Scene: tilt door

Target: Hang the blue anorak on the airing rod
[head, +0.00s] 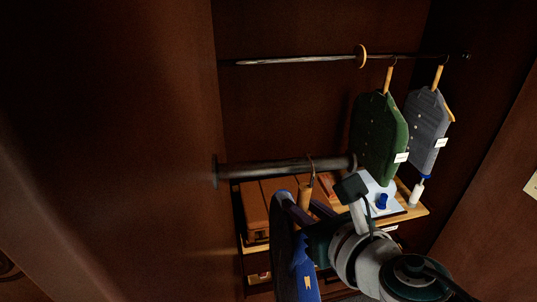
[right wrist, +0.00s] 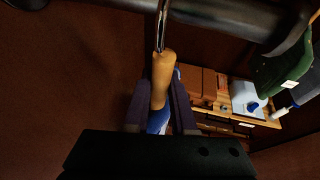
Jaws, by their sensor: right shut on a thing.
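The blue anorak (head: 283,255) hangs below my right gripper (head: 305,207) in the head view, partly hidden by my arm. The gripper is shut on the wooden neck of its hanger (head: 304,193), which also shows between the fingers in the right wrist view (right wrist: 162,75). The hanger's metal hook (head: 311,165) rises to the short thick dark rod (head: 265,168), which looks like the airing rod. The hook overlaps the rod in the head view; I cannot tell whether it rests on it. In the right wrist view the hook meets the rod (right wrist: 235,15) at the top. My left gripper is out of view.
A thinner rod (head: 300,60) runs behind and higher, with a yellow ring (head: 361,57), a green garment (head: 379,138) and a grey garment (head: 427,125). A shelf (head: 415,212) below holds brown boxes (head: 255,210) and a white bottle (head: 417,193). Dark wooden walls enclose the space.

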